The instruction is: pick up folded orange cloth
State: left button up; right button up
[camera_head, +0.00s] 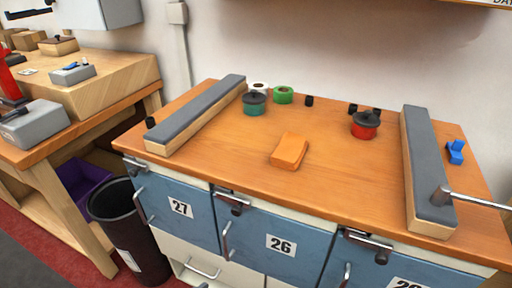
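The folded orange cloth (290,150) lies flat near the middle of the wooden bench top, as a small thick rectangular block, slightly turned. Nothing covers it and nothing touches it. Neither of my grippers shows in the head view.
Long grey-topped wooden blocks stand at the left (198,112) and right (428,165) of the bench top (335,186). Behind the cloth are a teal pot (255,104), a green tape roll (283,95) and a red pot (365,125). The bench around the cloth is clear.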

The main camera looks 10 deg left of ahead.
aim_at(289, 155)
jog(key=u, duration=3)
jog(key=k, duration=0.6)
jog(key=z, duration=1.3)
